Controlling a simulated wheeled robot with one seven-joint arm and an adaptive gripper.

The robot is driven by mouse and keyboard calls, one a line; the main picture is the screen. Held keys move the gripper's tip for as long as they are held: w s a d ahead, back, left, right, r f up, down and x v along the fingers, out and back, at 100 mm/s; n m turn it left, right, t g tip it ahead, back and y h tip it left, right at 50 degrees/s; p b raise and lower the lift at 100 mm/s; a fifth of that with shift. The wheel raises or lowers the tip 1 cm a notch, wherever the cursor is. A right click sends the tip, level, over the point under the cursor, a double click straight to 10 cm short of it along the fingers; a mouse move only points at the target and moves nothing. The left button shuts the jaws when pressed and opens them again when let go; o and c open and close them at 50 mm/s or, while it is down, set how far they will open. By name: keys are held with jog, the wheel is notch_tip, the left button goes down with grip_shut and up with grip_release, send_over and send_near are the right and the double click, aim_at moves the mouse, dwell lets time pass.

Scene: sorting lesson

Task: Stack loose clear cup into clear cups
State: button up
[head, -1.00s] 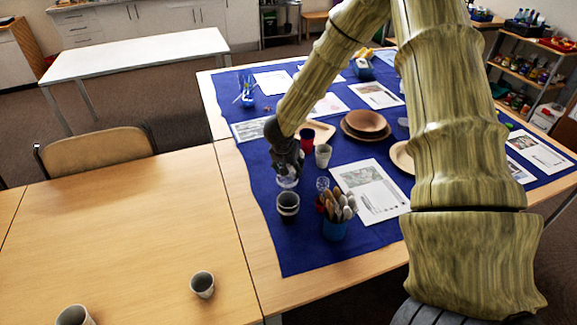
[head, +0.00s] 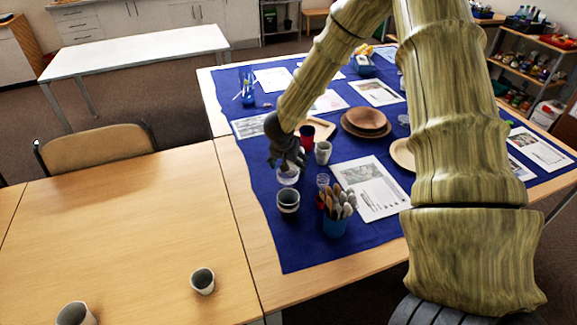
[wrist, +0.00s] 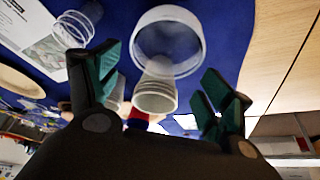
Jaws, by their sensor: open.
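A clear cup (head: 288,177) stands on the blue cloth just below my gripper (head: 287,160). Another clear cup or nested clear cups (head: 322,183) stand to the right in the head view; several rings show there in the wrist view (wrist: 74,30). I cannot count the cups. Whether the fingers touch the near cup is unclear.
Grey cups (head: 288,202) stand just in front of the clear cup. A pot of brushes (head: 335,226), a white cup (head: 323,152) and a red cup (head: 306,136) are close by. Wooden plates (head: 366,122) lie behind. The left wooden table (head: 120,220) is mostly clear.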

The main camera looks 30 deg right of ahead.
jog(key=v, duration=1.2)
jog(key=shift+r, duration=0.3)
